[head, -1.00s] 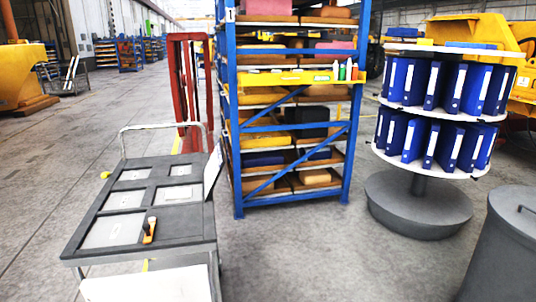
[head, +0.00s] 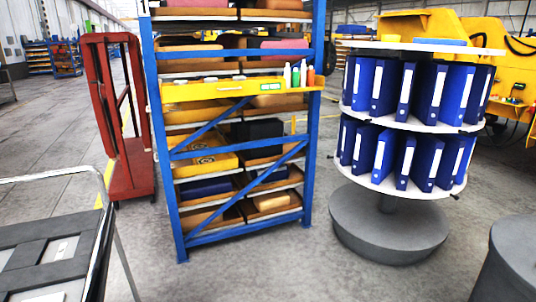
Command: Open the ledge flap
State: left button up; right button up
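A yellow ledge front (head: 205,91) runs across the blue rack (head: 165,150), at about the height of its upper shelves. It has a dark handle-like mark (head: 230,88) near its middle and a small green-and-white label (head: 271,86) to the right. I cannot tell which part of it is a flap, or whether one is open. Several small bottles (head: 303,73), white, green and orange, stand at its right end. Neither of my grippers is in view.
A grey cart (head: 40,232) is cut off at lower left. A red metal frame (head: 132,165) stands left of the rack. A round binder stand (head: 390,225) and a grey bin (head: 515,255) stand at right. The floor (head: 270,275) before the rack is clear.

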aim_at(197, 92)
jog(key=i, duration=1.65)
